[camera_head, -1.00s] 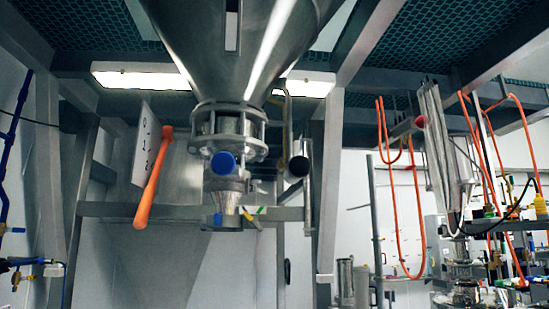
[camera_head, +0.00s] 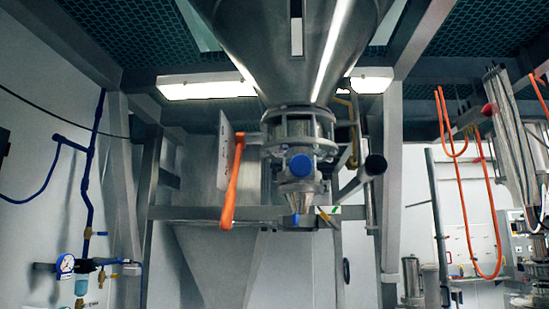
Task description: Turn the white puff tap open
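I cannot clearly make out a white puff tap. At the lower left, a round pressure gauge (camera_head: 66,264) sits on a blue air line with a regulator (camera_head: 86,266) and small brass-coloured fittings (camera_head: 103,278) beside it. A small pale piece (camera_head: 132,269) sits at the right end of this line; I cannot tell if it is a tap. Neither of my grippers is in view.
A large steel hopper (camera_head: 270,45) hangs at top centre, with a blue knob (camera_head: 299,163) and a long orange handle (camera_head: 232,185) below it. Grey frame posts (camera_head: 124,190) stand around it. Orange hoses (camera_head: 465,200) hang at the right. Blue pipe (camera_head: 87,175) runs along the left wall.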

